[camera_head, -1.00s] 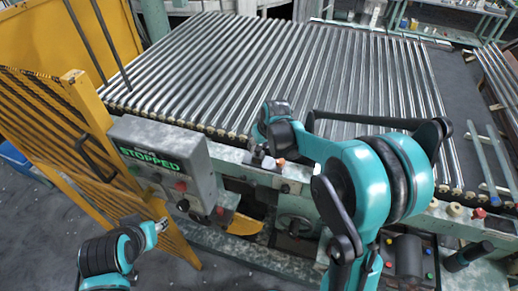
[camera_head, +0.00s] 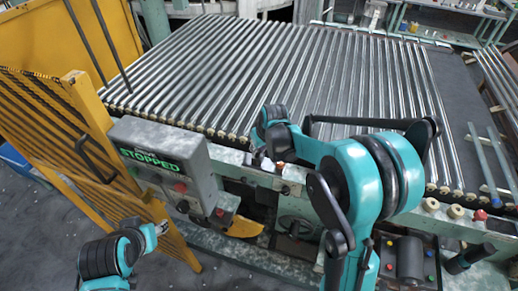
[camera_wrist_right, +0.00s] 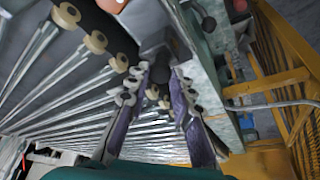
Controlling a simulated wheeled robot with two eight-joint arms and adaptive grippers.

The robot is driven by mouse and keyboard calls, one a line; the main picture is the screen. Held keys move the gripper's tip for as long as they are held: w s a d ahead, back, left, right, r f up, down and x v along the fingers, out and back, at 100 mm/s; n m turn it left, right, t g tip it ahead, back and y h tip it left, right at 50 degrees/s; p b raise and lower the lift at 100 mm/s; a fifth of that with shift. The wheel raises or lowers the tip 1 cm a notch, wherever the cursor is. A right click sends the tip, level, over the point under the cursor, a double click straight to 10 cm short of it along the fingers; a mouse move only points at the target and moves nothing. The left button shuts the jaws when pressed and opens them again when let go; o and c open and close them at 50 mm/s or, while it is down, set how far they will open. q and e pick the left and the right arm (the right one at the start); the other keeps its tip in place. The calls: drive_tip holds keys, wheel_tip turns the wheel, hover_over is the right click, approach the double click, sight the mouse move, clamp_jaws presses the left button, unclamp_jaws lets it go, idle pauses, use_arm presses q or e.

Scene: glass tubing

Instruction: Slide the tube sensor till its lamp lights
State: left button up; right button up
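The tube sensor looks to be a dark block (camera_wrist_right: 165,45) on the machine's front rail; in the head view my right gripper covers most of it. A small orange-red cap (camera_head: 280,166) shows beside it, and I cannot make out a lit lamp. My right gripper (camera_head: 260,153) is low at the rail, pointing down. In the right wrist view its two fingers (camera_wrist_right: 162,75) stand apart, with the block at and between their tips; firm contact does not show. My left gripper (camera_head: 161,227) is at lower left, away from the machine, its fingers too small to read.
A bed of parallel glass tubes on rollers (camera_head: 290,75) fills the machine top. A grey control box (camera_head: 165,160) reads STOPPED, left of my right gripper. A yellow slatted guard (camera_head: 90,150) stands at left. Red and cream knobs (camera_head: 455,212) line the front edge at right.

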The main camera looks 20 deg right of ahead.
drive_tip(key=o, duration=0.4)
drive_tip(key=shift+r, duration=0.1)
drive_tip(key=v, duration=1.1)
drive_tip(key=shift+r, duration=0.4)
drive_tip(key=shift+s+d, duration=0.1)
drive_tip(key=s+f+m+t+b, duration=0.1)
drive_tip(key=s+f+b, duration=0.1)
drive_tip(key=s, duration=0.8)
drive_tip(key=s+f+m+t+b, duration=0.1)
drive_tip(key=s+f+b, duration=0.2)
drive_tip(key=s, duration=0.8)
wheel_tip(320, 180, down, 3)
drive_tip(key=shift+s+a+r+t+h, duration=0.15)
drive_tip(key=shift+a+t+h, duration=0.15)
drive_tip(key=shift+h, duration=0.1)
